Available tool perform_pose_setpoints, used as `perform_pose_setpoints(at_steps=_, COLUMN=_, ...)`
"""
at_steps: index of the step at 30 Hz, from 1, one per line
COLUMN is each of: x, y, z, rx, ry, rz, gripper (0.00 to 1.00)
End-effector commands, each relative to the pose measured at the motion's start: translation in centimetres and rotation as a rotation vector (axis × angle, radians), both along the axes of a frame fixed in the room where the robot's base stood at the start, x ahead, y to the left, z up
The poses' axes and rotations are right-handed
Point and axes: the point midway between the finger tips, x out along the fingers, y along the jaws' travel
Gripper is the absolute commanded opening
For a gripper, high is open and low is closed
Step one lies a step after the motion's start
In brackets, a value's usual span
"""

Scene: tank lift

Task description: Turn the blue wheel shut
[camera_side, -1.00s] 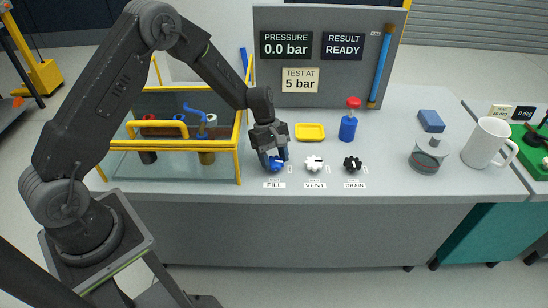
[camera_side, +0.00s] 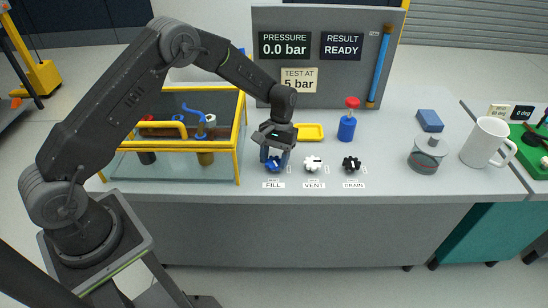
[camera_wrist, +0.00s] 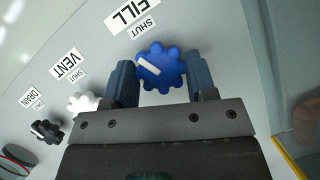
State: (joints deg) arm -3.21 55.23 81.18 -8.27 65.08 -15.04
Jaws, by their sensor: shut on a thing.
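The blue wheel (camera_wrist: 163,70) sits on the bench behind the FILL label (camera_side: 273,184). It has a lobed rim and a white pointer bar, which lies diagonally in the wrist view; the SHUT mark (camera_wrist: 143,28) is on the bench beside the wheel. My gripper (camera_wrist: 163,82) is shut on the wheel, with one dark blue finger on each side of it. In the side view my gripper (camera_side: 275,165) reaches down from above and its fingers partly hide the wheel.
The white VENT wheel (camera_side: 312,163) and black DRAIN wheel (camera_side: 352,163) stand in a row to the right. A yellow-framed tank (camera_side: 240,140) is close on the left.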

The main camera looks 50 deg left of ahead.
Motion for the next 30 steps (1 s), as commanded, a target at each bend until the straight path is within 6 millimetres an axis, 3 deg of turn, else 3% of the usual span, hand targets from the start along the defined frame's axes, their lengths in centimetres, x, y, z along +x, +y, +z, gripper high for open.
perform_pose_setpoints(at_steps=15, x=0.0, y=-0.18, z=0.12, rx=0.0, ry=0.002, rz=-0.351, gripper=0.28)
perform_pose_setpoints(at_steps=30, x=-0.03, y=-0.19, z=0.12, rx=-0.001, ry=0.003, rz=-0.423, gripper=0.28)
